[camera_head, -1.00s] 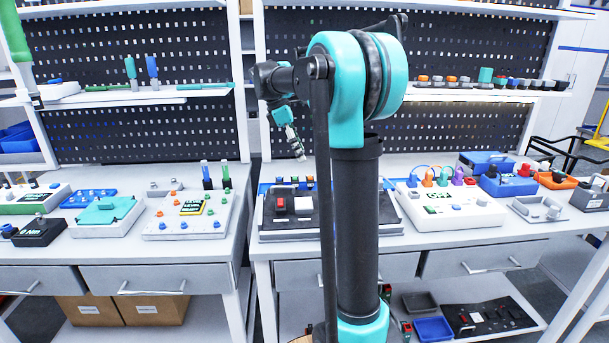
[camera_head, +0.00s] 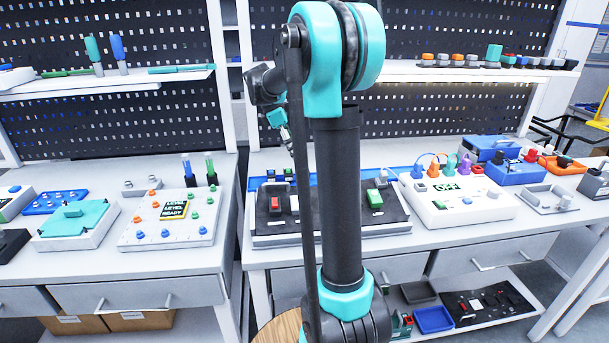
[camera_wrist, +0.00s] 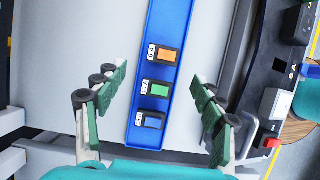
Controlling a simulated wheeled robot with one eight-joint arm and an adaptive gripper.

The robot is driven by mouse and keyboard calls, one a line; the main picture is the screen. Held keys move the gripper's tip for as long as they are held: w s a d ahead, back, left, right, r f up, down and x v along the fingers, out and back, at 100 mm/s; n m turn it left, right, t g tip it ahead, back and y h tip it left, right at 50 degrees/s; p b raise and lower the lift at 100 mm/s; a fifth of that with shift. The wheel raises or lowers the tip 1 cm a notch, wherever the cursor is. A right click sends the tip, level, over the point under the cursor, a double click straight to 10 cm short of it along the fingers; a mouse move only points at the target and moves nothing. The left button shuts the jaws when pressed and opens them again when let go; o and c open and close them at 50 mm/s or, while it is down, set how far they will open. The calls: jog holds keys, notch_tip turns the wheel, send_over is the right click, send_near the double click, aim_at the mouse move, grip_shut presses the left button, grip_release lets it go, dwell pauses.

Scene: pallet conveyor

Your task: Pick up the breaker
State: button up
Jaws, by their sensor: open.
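In the wrist view three small breakers lie in a row on a long blue tray: an orange one (camera_wrist: 166,55), a green one (camera_wrist: 159,90) and a blue one (camera_wrist: 152,122), each beside a white label. The blue tray (camera_wrist: 173,22) lies on the pale bench top. My gripper (camera_wrist: 158,75) is open above the tray, its green-padded fingers on either side of the row, touching none of it. In the head view my gripper (camera_head: 287,138) hangs over the back of the right bench, partly hidden by my arm. The tray (camera_head: 400,170) shows behind a black panel.
The black panel (camera_head: 330,222) with a red switch (camera_head: 277,205) and a green block (camera_head: 375,199) stands in front of the tray; its edge shows at right in the wrist view (camera_wrist: 250,85). A white box with coloured plugs (camera_head: 460,205) stands to its right. A shelf hangs behind.

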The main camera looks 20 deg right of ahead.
aim_at(303, 168)
jog(key=x, duration=0.9)
jog(key=shift+s+a, duration=0.1)
jog(key=shift+s, duration=0.1)
jog(key=c, duration=1.2)
jog(key=shift+r, duration=0.15)
